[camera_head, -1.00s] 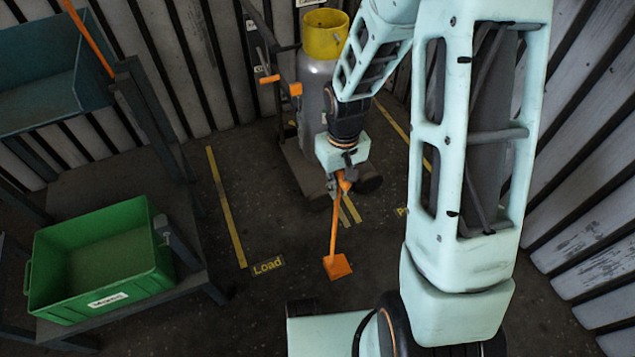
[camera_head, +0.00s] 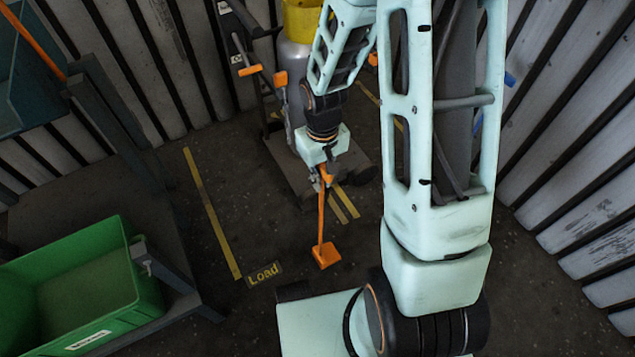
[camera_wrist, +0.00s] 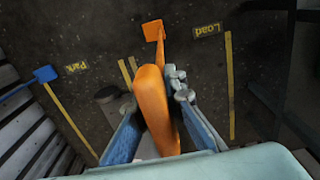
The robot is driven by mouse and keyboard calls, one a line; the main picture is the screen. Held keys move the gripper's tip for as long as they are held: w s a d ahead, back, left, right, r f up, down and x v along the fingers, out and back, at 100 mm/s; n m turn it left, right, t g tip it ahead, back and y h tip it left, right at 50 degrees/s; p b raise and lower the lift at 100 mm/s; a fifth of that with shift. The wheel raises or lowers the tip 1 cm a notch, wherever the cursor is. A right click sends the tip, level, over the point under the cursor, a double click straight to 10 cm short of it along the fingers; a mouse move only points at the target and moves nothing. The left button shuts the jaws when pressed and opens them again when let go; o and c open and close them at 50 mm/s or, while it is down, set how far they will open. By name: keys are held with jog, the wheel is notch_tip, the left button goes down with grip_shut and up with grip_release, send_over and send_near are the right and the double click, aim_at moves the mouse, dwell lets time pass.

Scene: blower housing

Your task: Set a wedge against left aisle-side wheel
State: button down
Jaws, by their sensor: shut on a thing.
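The orange wedge (camera_head: 326,256) is a small block on the end of a long orange handle. My gripper (camera_head: 324,178) is shut on the upper part of the handle, which hangs down with the block low, over or on the dark floor; I cannot tell which. In the wrist view the handle runs between the fingers of my gripper (camera_wrist: 153,108), and the block (camera_wrist: 152,31) lies beyond. The cart (camera_head: 291,172) with a yellow-topped grey cylinder (camera_head: 293,60) stands behind my gripper. One dark wheel (camera_head: 364,173) shows at its right; its left near wheel is mostly hidden or unclear.
A green bin (camera_head: 140,300) sits on a dark rack at the left. Yellow floor stripes (camera_head: 212,215) and a "Load" mark (camera_head: 265,275) lie on clear floor. A blue wedge-like piece (camera_wrist: 45,74) shows in the wrist view. Ribbed walls (camera_head: 575,170) close the back and right.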

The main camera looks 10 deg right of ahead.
jog(key=shift+w+f+b, duration=0.15)
jog(key=shift+f+b, duration=0.9)
jog(key=shift+f, duration=0.55)
jog(key=shift+f, duration=0.2)
jog(key=c, duration=2)
grip_release()
jog(key=shift+r, duration=0.15)
notch_tip(320, 180, up, 12)
jog(key=p, duration=0.4)
jog(key=shift+r, duration=0.1)
